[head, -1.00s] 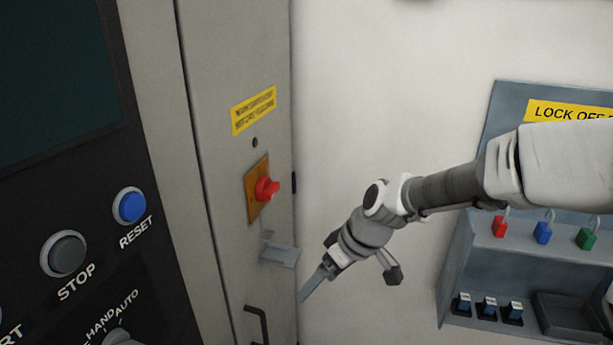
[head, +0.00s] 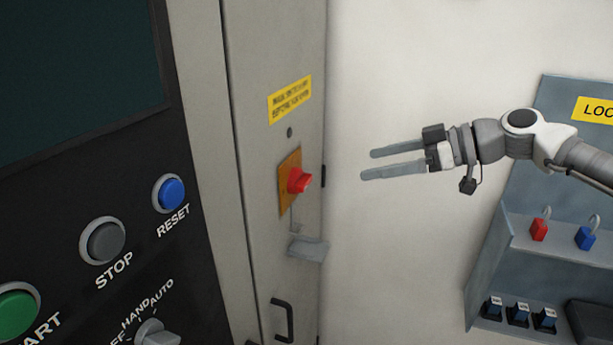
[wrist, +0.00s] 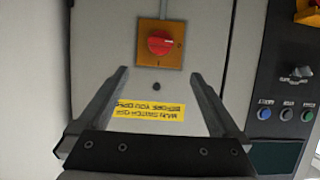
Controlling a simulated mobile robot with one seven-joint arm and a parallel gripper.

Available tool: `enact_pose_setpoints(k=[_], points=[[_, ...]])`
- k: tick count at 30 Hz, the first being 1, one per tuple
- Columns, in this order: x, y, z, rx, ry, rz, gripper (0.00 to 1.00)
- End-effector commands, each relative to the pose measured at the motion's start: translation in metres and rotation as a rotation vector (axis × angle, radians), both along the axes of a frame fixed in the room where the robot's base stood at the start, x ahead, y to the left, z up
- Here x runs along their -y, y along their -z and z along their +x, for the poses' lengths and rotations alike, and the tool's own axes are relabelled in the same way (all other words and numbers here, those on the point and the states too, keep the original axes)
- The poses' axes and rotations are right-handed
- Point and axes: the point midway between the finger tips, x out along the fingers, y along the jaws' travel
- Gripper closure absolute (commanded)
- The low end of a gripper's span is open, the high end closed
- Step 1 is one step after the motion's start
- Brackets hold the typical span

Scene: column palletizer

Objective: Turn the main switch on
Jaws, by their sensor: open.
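The main switch is a red rotary knob (head: 299,180) on an orange-yellow plate (head: 287,196), fixed to the narrow face of the grey cabinet. In the wrist view the red knob (wrist: 159,43) is ahead of my gripper, just beyond and between the fingertips' line, with its plate whole in view. My gripper (head: 365,164) is open and empty. In the head view it is right of the knob, with a clear gap between, its fingers pointing left toward the cabinet. Nothing hides the knob.
A yellow label (head: 290,99) is above the switch; a small grey bracket (head: 308,249) and a dark handle (head: 283,318) are below it. The control panel with a blue RESET button (head: 172,192) is at left. A lock-off station (head: 520,160) with padlocks stands at right.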

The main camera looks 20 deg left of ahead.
Motion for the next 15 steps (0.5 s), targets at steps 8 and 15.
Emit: enact_pose_setpoints(k=[8, 15], points=[[-0.058, 0.023, 0.003, -0.003, -0.005, -0.003, 0.00], [-0.104, 0.042, 0.007, -0.004, -0.003, -0.001, 0.00]])
